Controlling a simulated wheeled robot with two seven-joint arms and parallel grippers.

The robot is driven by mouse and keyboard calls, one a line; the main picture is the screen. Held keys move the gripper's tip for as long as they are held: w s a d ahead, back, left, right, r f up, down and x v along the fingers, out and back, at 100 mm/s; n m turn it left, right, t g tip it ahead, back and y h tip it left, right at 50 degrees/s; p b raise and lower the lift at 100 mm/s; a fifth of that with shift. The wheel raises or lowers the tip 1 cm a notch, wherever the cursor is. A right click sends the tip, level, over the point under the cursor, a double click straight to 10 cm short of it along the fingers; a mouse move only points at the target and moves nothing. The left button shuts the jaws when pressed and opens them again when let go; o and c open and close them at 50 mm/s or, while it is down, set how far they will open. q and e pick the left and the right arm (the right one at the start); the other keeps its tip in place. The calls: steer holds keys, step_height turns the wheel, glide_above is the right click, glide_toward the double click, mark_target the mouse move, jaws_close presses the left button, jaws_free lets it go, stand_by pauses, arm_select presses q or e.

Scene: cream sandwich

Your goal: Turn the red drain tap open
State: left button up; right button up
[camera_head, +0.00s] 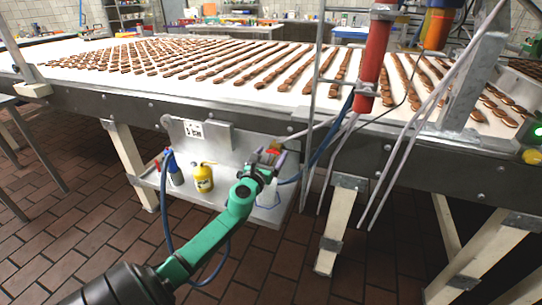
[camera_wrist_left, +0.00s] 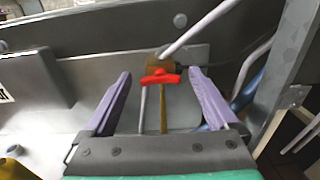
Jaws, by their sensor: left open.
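The red drain tap (camera_wrist_left: 160,77) is a small red handle on a brass-coloured fitting, below the side of the conveyor frame. In the left wrist view it lies between the two purple fingers of my left gripper (camera_wrist_left: 160,95), with a gap on each side. The handle looks roughly crosswise in that view. In the head view my left gripper (camera_head: 268,165) is in front of the tap, and a bit of the red handle (camera_head: 273,151) shows near its fingertips. My left gripper is open and empty. My right gripper is not in view.
A grey metal shelf (camera_head: 240,150) under the conveyor (camera_head: 100,85) holds a yellow bottle (camera_head: 203,178) and a blue bottle (camera_head: 176,172). A white pipe (camera_wrist_left: 200,28) and hoses run close to the tap. Wooden legs (camera_head: 341,225) stand to the right.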

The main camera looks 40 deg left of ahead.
arm_select(q)
steer(key=shift+c, duration=0.3)
steer(key=c, duration=1.3)
steer(key=shift+n, duration=0.3)
steer(key=n+b, duration=0.1)
steer(key=n, duration=0.3)
steer(key=shift+f, duration=0.1)
steer(key=n, duration=0.4)
steer(key=shift+s+n, duration=0.1)
steer(key=shift+n, duration=0.3)
steer(key=shift+a+f+n, duration=0.1)
steer(key=shift+n, duration=2.05)
steer(key=shift+a+f+n, duration=0.1)
steer(key=shift+n, duration=2.05)
steer(key=shift+d, duration=0.1)
